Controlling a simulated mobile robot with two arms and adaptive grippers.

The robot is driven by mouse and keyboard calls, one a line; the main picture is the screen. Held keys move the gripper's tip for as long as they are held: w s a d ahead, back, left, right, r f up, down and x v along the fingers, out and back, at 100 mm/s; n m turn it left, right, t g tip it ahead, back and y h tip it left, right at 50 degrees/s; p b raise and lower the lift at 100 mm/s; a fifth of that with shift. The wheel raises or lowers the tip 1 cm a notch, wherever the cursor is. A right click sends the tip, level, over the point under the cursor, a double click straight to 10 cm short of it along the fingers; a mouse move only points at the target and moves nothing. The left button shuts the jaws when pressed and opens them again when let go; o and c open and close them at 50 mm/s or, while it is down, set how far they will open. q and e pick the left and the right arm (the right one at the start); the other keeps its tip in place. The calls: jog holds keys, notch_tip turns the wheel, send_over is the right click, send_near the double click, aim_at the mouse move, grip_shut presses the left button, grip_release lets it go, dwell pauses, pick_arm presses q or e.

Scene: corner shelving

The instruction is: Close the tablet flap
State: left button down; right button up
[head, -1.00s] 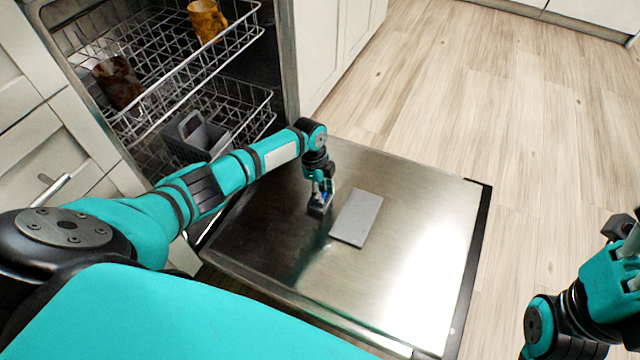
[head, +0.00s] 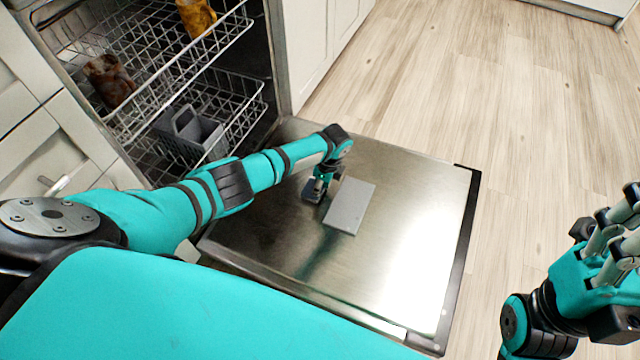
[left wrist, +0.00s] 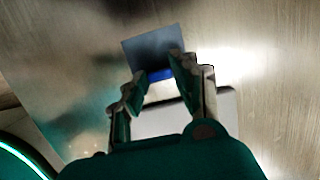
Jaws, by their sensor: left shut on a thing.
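The dishwasher door (head: 420,230) lies folded down flat. On its inner face is a light grey flap (head: 349,206), open and lying beside a dark square tablet compartment (head: 312,190). My left gripper (head: 319,187) is down at the edge between compartment and flap. In the left wrist view its fingers (left wrist: 155,88) straddle part of the pale flap (left wrist: 226,103), and it is shut on it. A blue strip (left wrist: 158,75) shows at the edge of the compartment (left wrist: 152,46). My right gripper (head: 612,235) is at the right edge, fingers spread, empty, away from the door.
The lower rack (head: 240,105) holds a grey cutlery basket (head: 195,135). The upper rack (head: 165,60) holds a brown cup (head: 108,80) and a yellow mug (head: 196,15). White cabinets flank the dishwasher. Wooden floor (head: 480,100) beyond the door is clear.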

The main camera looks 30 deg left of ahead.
pick_arm(q)
jog(key=c, duration=1)
grip_release()
jog(key=shift+c, duration=0.2)
notch_tip(320, 180, up, 12)
jog(key=d, duration=0.2)
jog(key=shift+d+f, duration=0.1)
jog(key=shift+f, duration=0.05)
